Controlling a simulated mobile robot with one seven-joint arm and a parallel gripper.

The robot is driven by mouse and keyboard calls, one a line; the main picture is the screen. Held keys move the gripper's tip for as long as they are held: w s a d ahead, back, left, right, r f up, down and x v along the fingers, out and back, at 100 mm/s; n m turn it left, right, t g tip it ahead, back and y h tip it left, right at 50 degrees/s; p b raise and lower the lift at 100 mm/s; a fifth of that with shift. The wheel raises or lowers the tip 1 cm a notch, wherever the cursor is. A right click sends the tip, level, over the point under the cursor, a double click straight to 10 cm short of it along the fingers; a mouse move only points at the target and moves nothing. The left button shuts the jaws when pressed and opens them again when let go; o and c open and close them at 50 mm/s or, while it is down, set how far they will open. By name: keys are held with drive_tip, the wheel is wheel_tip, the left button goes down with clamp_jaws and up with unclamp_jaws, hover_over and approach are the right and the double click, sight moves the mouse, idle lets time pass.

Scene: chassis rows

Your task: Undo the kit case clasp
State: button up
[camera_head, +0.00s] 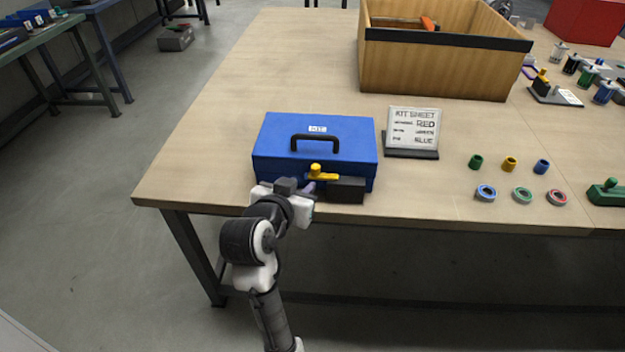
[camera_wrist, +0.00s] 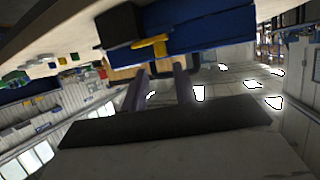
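The blue kit case (camera_head: 275,140) stands shut near the table's front edge, with a black carry handle and a KIT label on its lid. Its yellow clasp (camera_head: 322,173) is on the front face, with a bar pointing sideways; it also shows in the wrist view (camera_wrist: 150,44). My gripper (camera_head: 311,187) is at the case's front, just below and beside the clasp. In the wrist view my two fingers (camera_wrist: 160,76) are apart with a gap, and the clasp lies beyond their tips. I cannot tell whether a finger touches it. My wrist hides part of the case's lower front.
A black block (camera_head: 346,190) sits at the case's front, right of my gripper. A kit sheet sign (camera_head: 413,128) stands right of the case. Small coloured caps and rings (camera_head: 522,194) lie farther right. A wooden bin (camera_head: 440,70) stands behind. The table left of the case is clear.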

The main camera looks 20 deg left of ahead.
sight(314, 171)
drive_tip(key=p+x, duration=0.1)
drive_tip(key=x, duration=0.7)
drive_tip(key=shift+w, duration=0.35)
clamp_jaws()
